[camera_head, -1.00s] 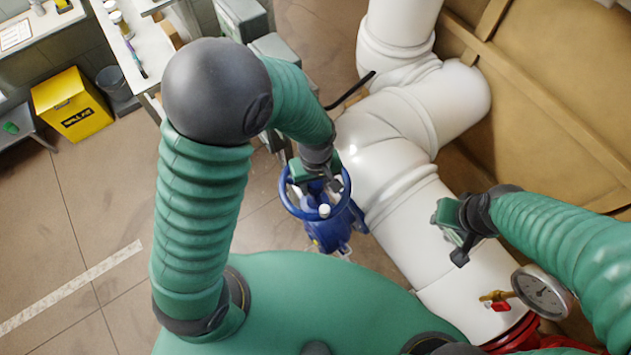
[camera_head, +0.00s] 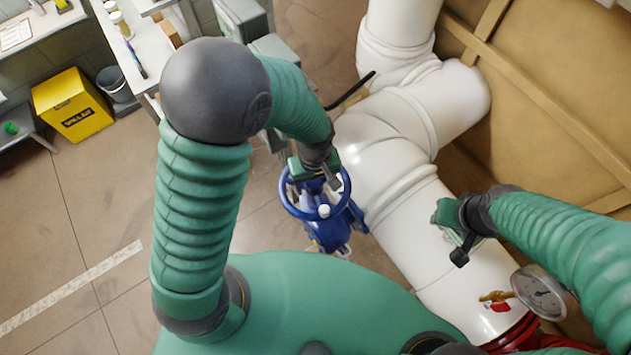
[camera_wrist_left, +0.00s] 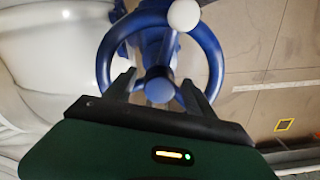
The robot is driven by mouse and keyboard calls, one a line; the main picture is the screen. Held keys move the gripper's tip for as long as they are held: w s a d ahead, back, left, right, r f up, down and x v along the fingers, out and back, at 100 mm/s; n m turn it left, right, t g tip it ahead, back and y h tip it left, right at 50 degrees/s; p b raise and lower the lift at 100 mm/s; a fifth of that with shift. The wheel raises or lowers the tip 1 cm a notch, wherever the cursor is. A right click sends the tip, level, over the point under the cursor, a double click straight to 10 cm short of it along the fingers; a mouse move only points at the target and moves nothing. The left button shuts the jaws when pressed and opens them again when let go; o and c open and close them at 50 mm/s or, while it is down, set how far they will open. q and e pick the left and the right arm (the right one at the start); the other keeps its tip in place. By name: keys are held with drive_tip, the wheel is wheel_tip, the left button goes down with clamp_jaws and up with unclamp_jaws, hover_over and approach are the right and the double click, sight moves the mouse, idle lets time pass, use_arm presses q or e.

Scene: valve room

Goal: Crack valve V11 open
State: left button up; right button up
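The valve has a blue handwheel (camera_head: 285,199) with a white knob (camera_head: 324,211) on its near rim, above a blue body (camera_head: 335,235). I cannot read a tag naming it V11. My left gripper (camera_head: 320,184) is over the wheel. In the left wrist view the fingers (camera_wrist_left: 158,86) are apart, on either side of the wheel's hub (camera_wrist_left: 159,91). The wheel rim (camera_wrist_left: 104,60) and knob (camera_wrist_left: 184,15) lie beyond the fingers; I cannot tell whether they touch a spoke. My right gripper (camera_head: 457,238) hangs by the white pipe, its finger gap unclear.
A thick white pipe (camera_head: 400,205) runs close beside the valve on the right. A pressure gauge (camera_head: 541,293) and a small red-handled tap (camera_head: 500,306) are near my right arm. A yellow box (camera_head: 73,105), a grey bucket (camera_head: 115,88) and benches stand at left. Floor at left is clear.

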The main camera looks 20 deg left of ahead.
use_arm(q)
drive_tip(key=shift+w, duration=0.1)
wheel_tip(320, 180, up, 6)
drive_tip(key=p, duration=0.6)
drive_tip(key=shift+a+r, duration=0.15)
drive_tip(key=shift+r, duration=0.2)
drive_tip(key=shift+f, duration=0.15)
drive_tip(key=shift+r+p, duration=0.4)
drive_tip(key=shift+p, duration=0.1)
wheel_tip(320, 180, up, 5)
drive_tip(key=p, duration=0.4)
drive_tip(key=shift+r+p, duration=0.1)
drive_tip(key=shift+p, duration=0.25)
